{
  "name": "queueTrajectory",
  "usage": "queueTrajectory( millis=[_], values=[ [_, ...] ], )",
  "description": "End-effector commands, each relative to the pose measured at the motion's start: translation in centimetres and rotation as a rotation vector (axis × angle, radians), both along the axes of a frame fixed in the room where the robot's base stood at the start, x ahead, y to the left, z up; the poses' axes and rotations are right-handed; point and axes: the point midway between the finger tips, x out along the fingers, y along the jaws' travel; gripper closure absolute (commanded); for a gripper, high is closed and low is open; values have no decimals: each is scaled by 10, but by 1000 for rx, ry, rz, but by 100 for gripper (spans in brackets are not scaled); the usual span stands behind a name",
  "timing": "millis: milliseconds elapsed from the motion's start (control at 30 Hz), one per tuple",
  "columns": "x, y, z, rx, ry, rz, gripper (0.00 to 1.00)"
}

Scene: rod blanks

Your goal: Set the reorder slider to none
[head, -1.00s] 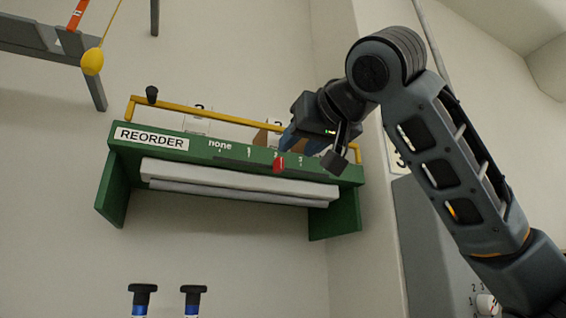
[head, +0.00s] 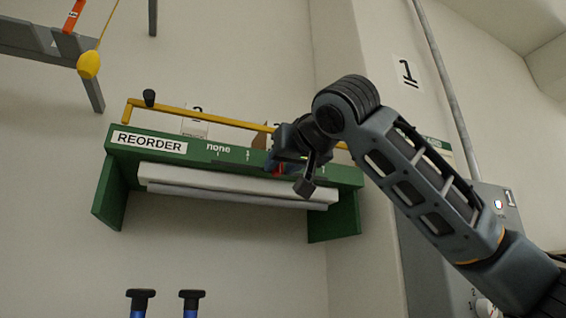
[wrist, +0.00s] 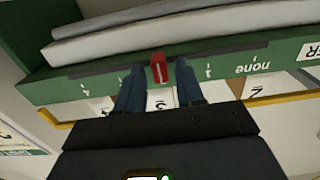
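The green reorder shelf (head: 225,152) is on the wall with a REORDER label and a printed scale on its front edge. The word none (head: 218,149) is near the label, at the scale's left end; the wrist view shows it at the right (wrist: 252,67). The red slider (wrist: 159,68) sits on the scale, past the first mark from none. My gripper (wrist: 158,83) is open, one blue finger on each side of the slider, with a gap visible on both sides. In the head view my gripper mostly hides the slider (head: 278,169).
White and grey slabs (head: 225,179) lie under the shelf front. A grey cabinet with a dial stands at the right. The wall below the shelf is mostly clear.

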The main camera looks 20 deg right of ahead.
Motion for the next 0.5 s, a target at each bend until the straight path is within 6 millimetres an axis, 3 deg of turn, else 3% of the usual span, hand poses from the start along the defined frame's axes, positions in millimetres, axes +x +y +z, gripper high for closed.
queueTrajectory(
  millis=[367, 500],
  values=[
    [0, 0, 0, 0, 0, 1, 100],
    [0, 0, 0, 0, 0, 1, 100]
  ],
)
